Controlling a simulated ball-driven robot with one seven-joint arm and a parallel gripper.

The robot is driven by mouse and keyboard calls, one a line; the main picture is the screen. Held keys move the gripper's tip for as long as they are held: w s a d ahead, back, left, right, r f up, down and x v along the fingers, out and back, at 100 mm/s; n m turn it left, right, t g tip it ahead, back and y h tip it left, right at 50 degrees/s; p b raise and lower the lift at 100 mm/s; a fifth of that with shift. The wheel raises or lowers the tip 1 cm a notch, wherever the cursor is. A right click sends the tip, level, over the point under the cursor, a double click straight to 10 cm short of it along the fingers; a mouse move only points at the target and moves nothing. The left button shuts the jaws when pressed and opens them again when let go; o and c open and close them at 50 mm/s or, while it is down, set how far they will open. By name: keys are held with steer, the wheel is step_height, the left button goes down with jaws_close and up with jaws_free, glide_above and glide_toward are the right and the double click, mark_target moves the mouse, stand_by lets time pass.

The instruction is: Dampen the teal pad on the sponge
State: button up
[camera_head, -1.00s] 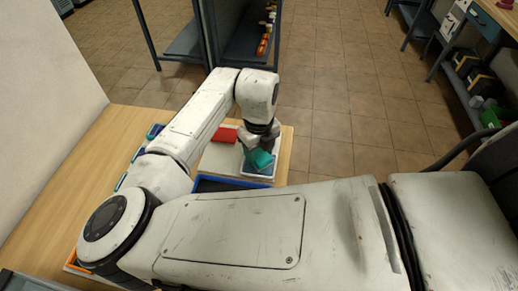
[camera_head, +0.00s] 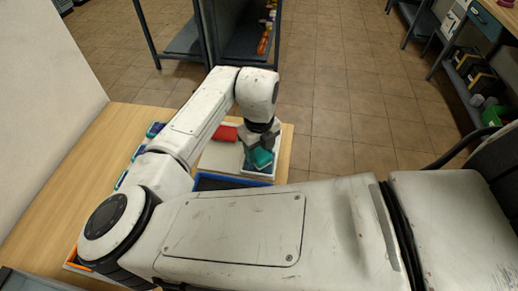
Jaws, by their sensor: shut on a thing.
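The teal pad (camera_head: 262,157) is in my gripper (camera_head: 259,148), which is shut on it at the far right end of the wooden table. The pad is just over or in a small white tray (camera_head: 271,172). I cannot tell whether the pad touches anything below. The sponge cannot be made out; the pad, gripper and arm cover most of the tray's inside.
A red block (camera_head: 225,133) lies on a pale board (camera_head: 216,157) left of the white tray. A blue-rimmed dark tray (camera_head: 232,183) is nearer, partly behind my arm. Small blue and teal items (camera_head: 155,130) stand at the left. The wooden table (camera_head: 70,165) has bare room at left.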

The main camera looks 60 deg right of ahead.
mark_target(260, 153)
steer(key=shift+f, duration=0.45)
stand_by(1.1)
steer(key=shift+r, duration=0.1)
steer(key=shift+r+p, duration=2.35)
steer(key=shift+r, duration=1.15)
steer(key=shift+s+f, duration=0.1)
